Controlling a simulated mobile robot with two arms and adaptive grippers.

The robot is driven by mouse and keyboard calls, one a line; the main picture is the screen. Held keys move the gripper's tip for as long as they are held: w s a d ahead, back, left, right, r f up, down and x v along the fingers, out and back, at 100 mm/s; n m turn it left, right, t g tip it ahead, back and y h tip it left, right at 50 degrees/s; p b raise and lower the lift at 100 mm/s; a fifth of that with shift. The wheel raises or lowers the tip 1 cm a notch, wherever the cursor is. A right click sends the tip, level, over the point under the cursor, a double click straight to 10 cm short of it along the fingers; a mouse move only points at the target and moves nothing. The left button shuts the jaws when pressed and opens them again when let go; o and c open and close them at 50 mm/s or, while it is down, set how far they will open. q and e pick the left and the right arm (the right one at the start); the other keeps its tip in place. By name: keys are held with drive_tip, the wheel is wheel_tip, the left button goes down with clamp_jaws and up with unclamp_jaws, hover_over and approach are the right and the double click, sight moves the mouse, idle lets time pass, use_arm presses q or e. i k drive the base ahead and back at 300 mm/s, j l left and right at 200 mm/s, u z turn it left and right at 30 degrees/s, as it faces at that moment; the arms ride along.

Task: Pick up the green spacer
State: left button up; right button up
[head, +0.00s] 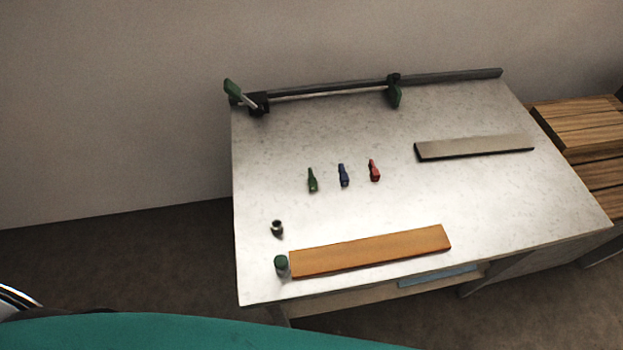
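A small green piece (312,180), which looks like the green spacer, lies on the pale speckled table top (440,207). It is the leftmost of a row of three similar small pieces. A blue piece (343,175) lies to its right, and a red piece (374,171) lies to the right of that. The pieces are apart, with bare table between them. Neither of my grippers shows in the head view.
An orange-brown board (370,252) lies near the front edge, beside a green-topped cylinder (281,266) and a small metal part (277,228). A grey board (474,147) lies right. A long bar clamp (330,90) lies along the back. Wooden slats (590,130) stand right.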

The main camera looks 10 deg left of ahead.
sight(313, 182)
drive_tip(key=k+z, duration=0.35)
drive_tip(key=k+l+z, duration=0.15)
drive_tip(key=k+z, duration=0.15)
drive_tip(key=j+z, duration=0.25)
drive_tip(key=j, duration=0.2)
drive_tip(key=k+j+z, duration=0.1)
drive_tip(key=j+z, duration=0.15)
drive_tip(key=j, duration=0.15)
drive_tip(key=k+j+z, duration=0.1)
drive_tip(key=j+z, duration=0.2)
drive_tip(key=k+j+z, duration=0.25)
drive_tip(key=j, duration=0.25)
drive_tip(key=k+j, duration=0.1)
drive_tip(key=j, duration=0.35)
